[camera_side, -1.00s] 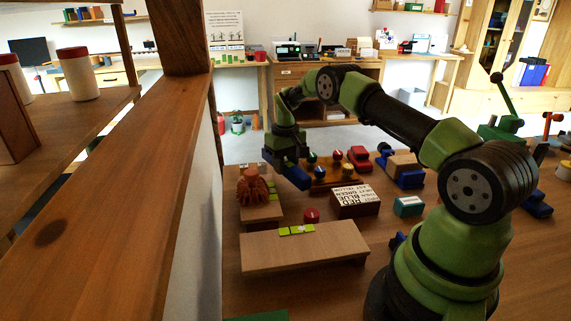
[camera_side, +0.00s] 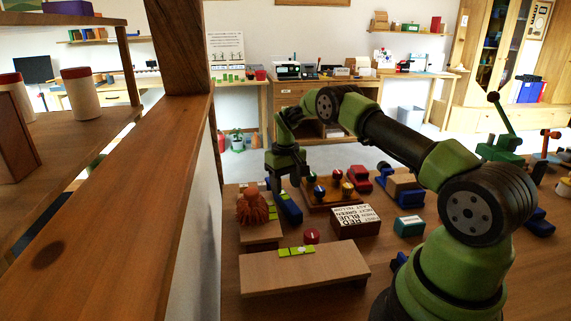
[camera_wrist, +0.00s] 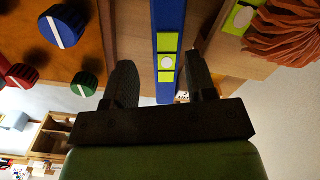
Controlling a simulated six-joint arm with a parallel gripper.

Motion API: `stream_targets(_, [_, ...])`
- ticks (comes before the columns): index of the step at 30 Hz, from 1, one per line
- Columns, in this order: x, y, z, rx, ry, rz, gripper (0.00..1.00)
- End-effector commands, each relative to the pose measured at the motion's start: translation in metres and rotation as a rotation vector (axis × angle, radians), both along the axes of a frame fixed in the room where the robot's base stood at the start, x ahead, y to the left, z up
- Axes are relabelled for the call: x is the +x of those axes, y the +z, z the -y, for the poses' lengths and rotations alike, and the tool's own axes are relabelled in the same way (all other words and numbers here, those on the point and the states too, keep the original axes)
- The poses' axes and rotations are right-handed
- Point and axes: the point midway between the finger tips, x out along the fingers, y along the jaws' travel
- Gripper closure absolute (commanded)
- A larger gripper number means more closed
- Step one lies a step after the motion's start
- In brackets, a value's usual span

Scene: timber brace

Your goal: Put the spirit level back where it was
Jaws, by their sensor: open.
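The spirit level, a long blue bar (camera_side: 291,209) with lime-green patches and a pale round spot, lies between a low wooden block and a knobbed panel. It also shows in the wrist view (camera_wrist: 169,14), running away from me. I cannot tell exactly what it rests on. My gripper (camera_side: 283,188) is low over the bar, pointing down. In the wrist view its open fingers (camera_wrist: 162,88) stand on either side of the bar, with gaps visible. The wooden block (camera_side: 260,231) left of the bar carries a lime patch and a shaggy orange-brown thing (camera_side: 251,208).
The knobbed wooden panel (camera_side: 338,205) is close on the right; its knobs (camera_wrist: 62,26) rise near my left finger in the wrist view. A lettered box (camera_side: 356,221), a red round piece (camera_side: 312,236) and a wooden bench with lime tiles (camera_side: 305,270) stand in front.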

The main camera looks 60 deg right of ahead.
Motion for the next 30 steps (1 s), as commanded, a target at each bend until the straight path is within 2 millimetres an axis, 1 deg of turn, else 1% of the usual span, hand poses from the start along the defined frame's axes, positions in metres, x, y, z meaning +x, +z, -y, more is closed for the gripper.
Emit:
stream_targets(1, [0.003, 0.012, -0.002, 0.002, 0.001, 0.008, 0.43])
stream_targets(6, [0.002, 0.051, -0.001, 0.0, 0.0, 0.009, 0.43])
stream_targets(12, [0.002, 0.092, -0.001, 0.0, -0.002, 0.008, 0.43])
stream_targets(15, [0.002, 0.106, 0.0, 0.0, -0.002, 0.005, 0.43])
stream_targets(20, [0.002, 0.121, -0.003, -0.001, 0.001, 0.009, 0.43])
stream_targets(23, [0.002, 0.143, -0.014, -0.006, 0.01, 0.036, 0.43])
stream_targets(25, [0.0, 0.166, -0.029, -0.009, 0.02, 0.07, 0.43])
stream_targets(28, [-0.01, 0.206, -0.059, -0.011, 0.033, 0.134, 0.43])
stream_targets(30, [-0.023, 0.232, -0.081, -0.009, 0.042, 0.185, 0.43])
